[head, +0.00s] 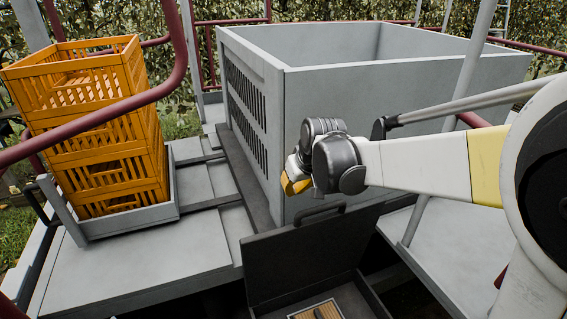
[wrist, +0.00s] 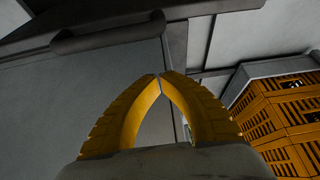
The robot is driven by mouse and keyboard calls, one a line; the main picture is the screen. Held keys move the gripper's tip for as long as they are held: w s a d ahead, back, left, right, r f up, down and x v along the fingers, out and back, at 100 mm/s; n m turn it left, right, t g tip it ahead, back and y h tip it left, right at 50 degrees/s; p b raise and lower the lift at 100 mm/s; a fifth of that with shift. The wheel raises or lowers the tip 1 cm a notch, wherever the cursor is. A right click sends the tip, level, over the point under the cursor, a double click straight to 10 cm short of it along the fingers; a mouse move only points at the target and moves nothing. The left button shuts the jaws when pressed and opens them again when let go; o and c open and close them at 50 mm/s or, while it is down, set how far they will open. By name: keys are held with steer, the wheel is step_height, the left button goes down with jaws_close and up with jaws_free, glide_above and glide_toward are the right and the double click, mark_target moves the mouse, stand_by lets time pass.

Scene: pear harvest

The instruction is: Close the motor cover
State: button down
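The motor cover (head: 305,249) is a dark grey panel standing raised and open at the back edge of a dark box, in the lower middle of the head view. Its bar handle (head: 320,215) is along its top edge. The handle also shows in the wrist view (wrist: 108,32), at upper left beyond the fingers. My gripper (head: 292,188) hangs above the cover, slightly left of the handle, apart from it in the head view. Its yellow fingers meet at the tips in the wrist view (wrist: 160,77), with nothing between them.
The open dark motor box (head: 373,294) holds a framed light panel (head: 318,312). A large grey bin (head: 400,94) stands behind the cover. Stacked orange crates (head: 112,147) stand at left beside a dark red rail (head: 110,110). Grey deck (head: 140,273) is bare left of the box.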

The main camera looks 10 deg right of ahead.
steer(key=f, duration=0.1)
steer(key=s+f, duration=0.1)
steer(key=s+f+p, duration=0.1)
steer(key=shift+s+d+f, duration=0.1)
steer(key=shift+d+f, duration=0.1)
steer(key=shift+d, duration=0.15)
steer(key=shift+s, duration=0.15)
